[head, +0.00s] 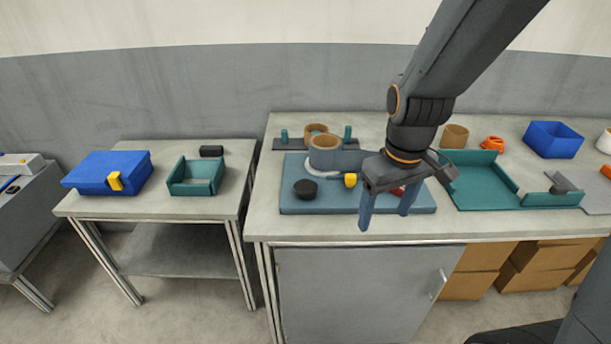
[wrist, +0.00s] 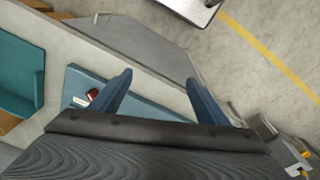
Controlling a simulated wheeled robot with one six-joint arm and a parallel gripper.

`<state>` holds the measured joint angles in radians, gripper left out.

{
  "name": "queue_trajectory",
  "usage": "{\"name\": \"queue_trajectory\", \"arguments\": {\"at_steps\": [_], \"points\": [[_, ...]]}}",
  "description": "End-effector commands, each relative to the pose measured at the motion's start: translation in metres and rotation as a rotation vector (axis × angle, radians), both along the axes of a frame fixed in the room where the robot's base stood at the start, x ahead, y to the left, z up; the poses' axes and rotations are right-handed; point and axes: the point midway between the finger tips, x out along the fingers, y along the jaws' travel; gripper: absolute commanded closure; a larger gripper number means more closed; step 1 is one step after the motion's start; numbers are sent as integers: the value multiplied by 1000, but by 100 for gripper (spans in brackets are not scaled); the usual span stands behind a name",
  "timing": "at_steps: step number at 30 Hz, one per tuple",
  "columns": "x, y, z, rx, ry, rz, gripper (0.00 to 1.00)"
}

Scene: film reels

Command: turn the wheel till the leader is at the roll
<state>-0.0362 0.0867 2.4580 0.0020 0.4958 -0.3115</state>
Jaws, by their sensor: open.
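A blue-grey base board (head: 300,203) lies on the main bench. I cannot tell which part is the wheel or the leader. My gripper (head: 386,220) is open and empty, its blue fingers pointing down over the board's front right. In the wrist view the fingers (wrist: 160,85) are spread apart with nothing between them.
A teal tray (head: 480,197) stands right of the board, with a blue bin (head: 553,139) and an orange ring (head: 492,143) behind. A grey rack (head: 290,144) with teal pegs is behind the roll. A side table holds a blue box (head: 95,172) and teal tray (head: 197,188).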

Motion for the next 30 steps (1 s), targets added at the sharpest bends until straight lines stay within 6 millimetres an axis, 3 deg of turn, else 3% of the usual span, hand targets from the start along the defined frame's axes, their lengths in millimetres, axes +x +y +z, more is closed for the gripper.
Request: {"name": "queue_trajectory", "arguments": {"at_steps": [6,18,24,30], "points": [[62,37,5,-50,21,619,31],[154,113,10,-110,45,1767,31],[181,144,11,-120,45,2181,31],[190,156,9,-121,44,2360,31]]}}
